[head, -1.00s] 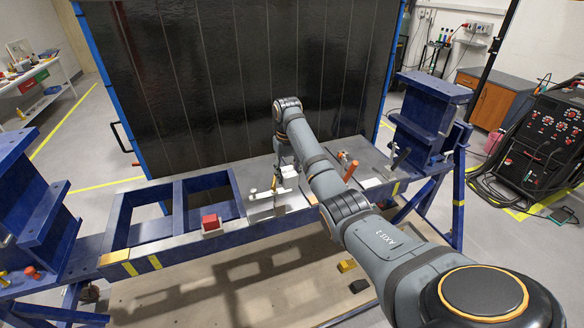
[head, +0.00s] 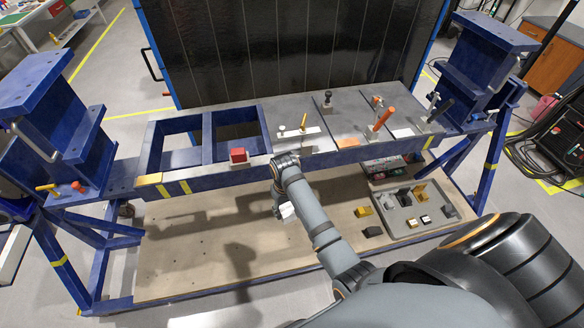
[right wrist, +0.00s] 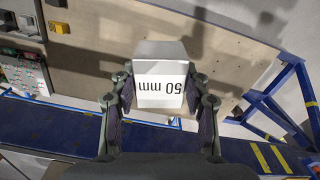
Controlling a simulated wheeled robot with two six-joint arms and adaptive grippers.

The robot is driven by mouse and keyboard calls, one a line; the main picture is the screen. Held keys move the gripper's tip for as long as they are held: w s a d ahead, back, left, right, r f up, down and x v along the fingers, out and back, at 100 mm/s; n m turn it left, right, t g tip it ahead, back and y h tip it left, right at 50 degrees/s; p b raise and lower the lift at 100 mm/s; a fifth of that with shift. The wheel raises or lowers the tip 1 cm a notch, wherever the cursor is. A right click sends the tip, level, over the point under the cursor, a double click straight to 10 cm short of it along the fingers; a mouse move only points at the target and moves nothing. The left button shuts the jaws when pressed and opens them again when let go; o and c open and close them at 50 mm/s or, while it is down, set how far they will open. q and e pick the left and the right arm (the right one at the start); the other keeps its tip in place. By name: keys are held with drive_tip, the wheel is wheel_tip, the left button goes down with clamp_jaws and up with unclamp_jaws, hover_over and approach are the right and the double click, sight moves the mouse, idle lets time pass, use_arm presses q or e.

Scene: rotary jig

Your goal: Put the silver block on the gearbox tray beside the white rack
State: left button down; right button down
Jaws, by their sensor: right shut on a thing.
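The silver block (right wrist: 160,80), its face marked "50 mm", is between the closed fingers of my right gripper (right wrist: 158,102) in the right wrist view. In the head view the block shows as a small pale shape (head: 287,211) under my right gripper (head: 279,204), in front of the bench and above the lower board. A grey tray (head: 436,203), holding several yellow, black and white pieces, sits on the lower board to the right, apart from the block. A pale rack-like unit with small coloured parts (head: 383,166) stands behind it. My left gripper is not visible.
The blue bench frame (head: 205,172) runs above the back of the lower board (head: 215,245). Loose pieces lie by the tray's left side. The board's left part is clear.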

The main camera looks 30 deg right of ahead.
drive_tip(key=shift+s+a+f, duration=0.25)
drive_tip(key=shift+s+a, duration=0.05)
drive_tip(key=shift+s, duration=0.2)
drive_tip(key=shift+s+a+f, duration=0.2)
drive_tip(key=shift+s+a, duration=0.1)
drive_tip(key=shift+s, duration=0.15)
wheel_tip(320, 180, down, 13)
drive_tip(key=b, duration=1.3)
